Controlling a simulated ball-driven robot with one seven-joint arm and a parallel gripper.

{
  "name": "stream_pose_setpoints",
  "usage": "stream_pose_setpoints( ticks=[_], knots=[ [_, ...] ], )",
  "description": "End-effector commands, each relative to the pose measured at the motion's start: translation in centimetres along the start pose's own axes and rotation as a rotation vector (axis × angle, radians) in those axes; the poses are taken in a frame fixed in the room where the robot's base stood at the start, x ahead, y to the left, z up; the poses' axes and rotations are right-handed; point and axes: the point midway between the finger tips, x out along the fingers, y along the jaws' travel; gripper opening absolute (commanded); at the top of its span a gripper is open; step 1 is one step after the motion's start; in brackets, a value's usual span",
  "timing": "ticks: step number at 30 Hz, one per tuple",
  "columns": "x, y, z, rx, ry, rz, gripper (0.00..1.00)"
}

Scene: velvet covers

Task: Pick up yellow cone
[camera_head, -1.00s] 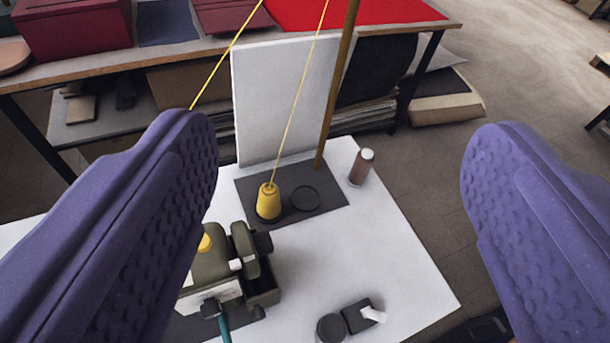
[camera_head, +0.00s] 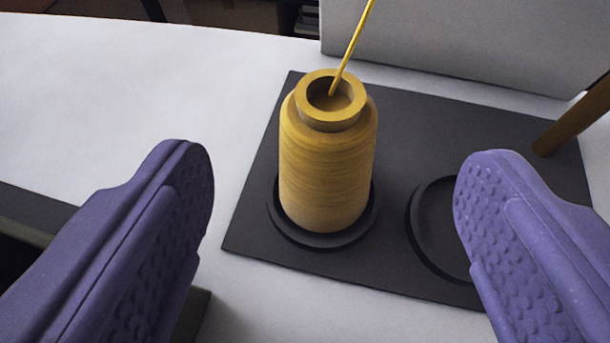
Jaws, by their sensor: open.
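The yellow cone (camera_head: 326,170) is a spool of yellow thread with a hollow rim at its top. It stands upright in a round holder (camera_head: 300,239) on a dark grey base plate (camera_head: 400,130). A yellow thread (camera_head: 352,45) runs up from its top opening and out of view. My gripper (camera_head: 328,185) is open, with one purple finger at the left and one at the right of the picture. The cone shows between the fingers, farther from the camera, and neither finger appears to touch it.
An empty round holder (camera_head: 428,235) is on the plate to the right of the cone, partly behind my right finger. A brown post (camera_head: 572,122) rises at the right. A pale upright panel (camera_head: 450,45) stands behind. The white tabletop (camera_head: 130,110) is clear at the left.

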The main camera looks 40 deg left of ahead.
Motion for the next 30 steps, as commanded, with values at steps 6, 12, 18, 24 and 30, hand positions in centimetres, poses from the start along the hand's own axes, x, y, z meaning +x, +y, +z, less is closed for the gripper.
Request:
stream_pose_setpoints(
  ticks=[6, 12, 18, 24, 30],
  knots=[
    [3.3, 0.0, 0.3, -0.003, 0.002, 0.000, 0.80],
    [6.4, 0.0, 0.3, -0.002, 0.001, 0.001, 0.80],
    [6.9, 0.1, 0.0, -0.001, 0.001, 0.002, 0.80],
    [6.9, 0.1, 0.0, -0.001, 0.001, 0.003, 0.57],
    [6.9, 0.1, 0.0, -0.001, 0.001, 0.003, 0.11]
  ],
)
